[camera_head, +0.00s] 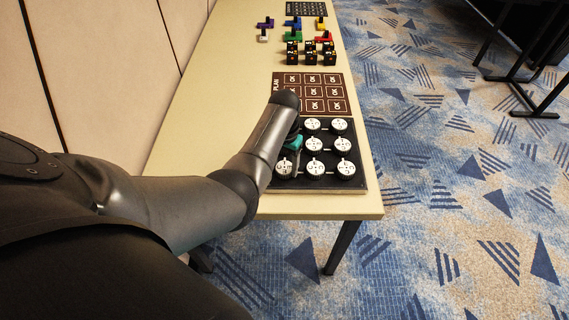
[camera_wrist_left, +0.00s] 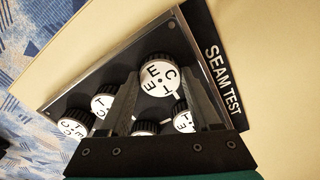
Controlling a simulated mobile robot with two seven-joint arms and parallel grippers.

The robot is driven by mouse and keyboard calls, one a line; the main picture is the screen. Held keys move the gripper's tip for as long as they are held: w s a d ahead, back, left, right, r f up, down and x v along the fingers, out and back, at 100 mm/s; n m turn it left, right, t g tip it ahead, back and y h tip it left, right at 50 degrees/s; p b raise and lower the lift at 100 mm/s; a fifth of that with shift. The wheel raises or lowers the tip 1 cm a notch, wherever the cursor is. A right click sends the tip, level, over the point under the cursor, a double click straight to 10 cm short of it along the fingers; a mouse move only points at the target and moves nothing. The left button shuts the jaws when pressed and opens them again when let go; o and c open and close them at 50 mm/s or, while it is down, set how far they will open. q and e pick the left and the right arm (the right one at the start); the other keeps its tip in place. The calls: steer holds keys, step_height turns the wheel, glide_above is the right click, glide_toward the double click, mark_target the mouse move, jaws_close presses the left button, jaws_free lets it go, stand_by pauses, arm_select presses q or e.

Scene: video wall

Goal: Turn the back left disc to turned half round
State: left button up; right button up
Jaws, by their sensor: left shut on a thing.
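A black board (camera_head: 360,183) at the table's near end carries rows of round black discs with white lettered tops. My left gripper (camera_wrist_left: 161,76) reaches down over the board's left side, its teal part (camera_head: 294,143) showing in the head view. The left arm covers the back left disc there. In the left wrist view the two dark fingers close on the sides of a corner disc (camera_wrist_left: 161,74), which fits the back left disc. Its white top has letters such as E, C and T, tilted in the picture. My right gripper is not in view.
Neighbouring discs (camera_wrist_left: 105,99) stand close around the fingers. Behind the board lies a brown plan panel (camera_head: 311,91) with OK squares. Black cubes (camera_head: 310,57) and coloured blocks (camera_head: 293,23) stand farther back. The table's left strip (camera_head: 215,90) is bare.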

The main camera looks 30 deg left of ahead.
arm_select(q)
steer(key=m+p, duration=0.2)
steer(key=m, duration=0.1)
steer(key=shift+a+r+m+p, duration=0.1)
steer(key=shift+r+m+p, duration=0.05)
steer(key=shift+m+p, duration=0.2)
steer(key=m+p, duration=0.1)
steer(key=m, duration=0.2)
steer(key=shift+m, duration=0.25)
steer(key=m+p, duration=0.1)
steer(key=m, duration=0.9)
steer(key=shift+m, duration=0.5)
steer(key=o, duration=1.4)
steer(key=shift+c, duration=0.2)
